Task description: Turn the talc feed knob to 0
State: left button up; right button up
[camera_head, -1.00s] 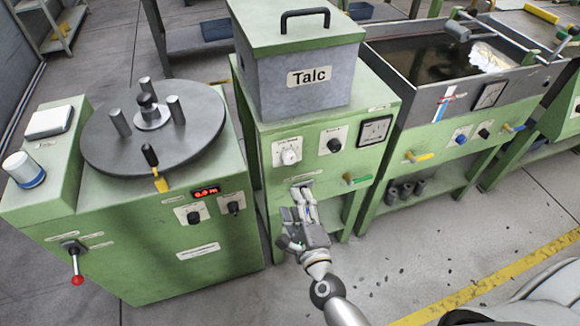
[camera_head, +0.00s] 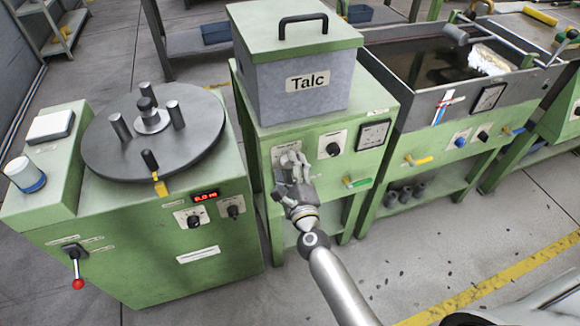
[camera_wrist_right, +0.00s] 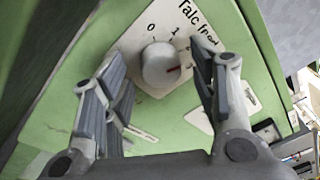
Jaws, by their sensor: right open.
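The talc feed knob (camera_wrist_right: 160,65) is round and white on a white plate marked "Talc feed" (camera_wrist_right: 135,42). Its red mark points to the lower right in the wrist view, away from the "0" at the plate's upper left. My right gripper (camera_wrist_right: 158,58) is open, with one finger on either side of the knob; I cannot tell whether they touch it. In the head view my right gripper (camera_head: 291,164) is in front of the plate and largely hides the knob. My left gripper is not in view.
The grey Talc hopper (camera_head: 300,85) stands on the green machine above the plate. A black knob (camera_head: 333,149) and a dial gauge (camera_head: 373,134) are to the right. A machine with a round turntable (camera_head: 190,145) stands left.

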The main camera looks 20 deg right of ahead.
jog(key=shift+w, duration=0.2)
jog(key=c, duration=1)
